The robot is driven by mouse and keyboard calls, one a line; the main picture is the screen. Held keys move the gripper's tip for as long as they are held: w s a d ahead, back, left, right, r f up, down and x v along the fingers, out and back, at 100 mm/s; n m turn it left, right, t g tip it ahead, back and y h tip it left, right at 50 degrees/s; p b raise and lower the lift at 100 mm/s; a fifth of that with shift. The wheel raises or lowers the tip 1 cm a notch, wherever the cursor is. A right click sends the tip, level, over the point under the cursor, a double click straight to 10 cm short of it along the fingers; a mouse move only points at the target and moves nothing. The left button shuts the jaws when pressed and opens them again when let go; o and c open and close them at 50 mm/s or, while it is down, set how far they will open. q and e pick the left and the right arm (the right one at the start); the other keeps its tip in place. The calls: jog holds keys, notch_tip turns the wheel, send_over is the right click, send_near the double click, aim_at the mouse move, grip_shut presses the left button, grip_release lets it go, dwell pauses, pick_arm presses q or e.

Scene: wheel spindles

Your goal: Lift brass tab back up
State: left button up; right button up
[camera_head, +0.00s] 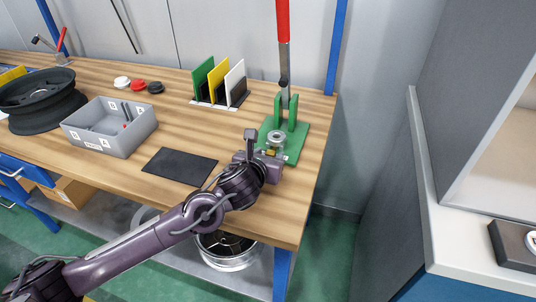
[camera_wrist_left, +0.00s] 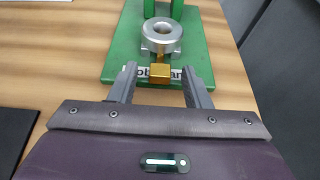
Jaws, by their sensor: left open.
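The brass tab (camera_wrist_left: 160,71) hangs at the front of a silver ring-shaped part on the green base of the press (camera_wrist_left: 118,60). A small bit of the brass tab shows in the head view (camera_head: 271,153), beside my gripper. The silver ring (camera_wrist_left: 161,38) also shows in the head view (camera_head: 276,137). My left gripper (camera_wrist_left: 157,80) is open, its two fingers on either side of the tab's lower block, with gaps between. I cannot tell whether the fingers are level with it. My right gripper is not in view.
The press has a red-handled lever (camera_head: 283,40) standing upright. A black mat (camera_head: 180,165) and a grey bin (camera_head: 112,128) lie to the left on the wooden table. Coloured panels (camera_head: 219,82) stand behind. The table's right edge is close to the press.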

pick_arm(q)
jog(key=shift+c, duration=0.2)
grip_shut()
jog(key=shift+w+r, duration=0.1)
jog(key=shift+r, duration=0.55)
jog(key=shift+c, duration=0.3)
grip_release()
jog(key=shift+o, duration=0.5)
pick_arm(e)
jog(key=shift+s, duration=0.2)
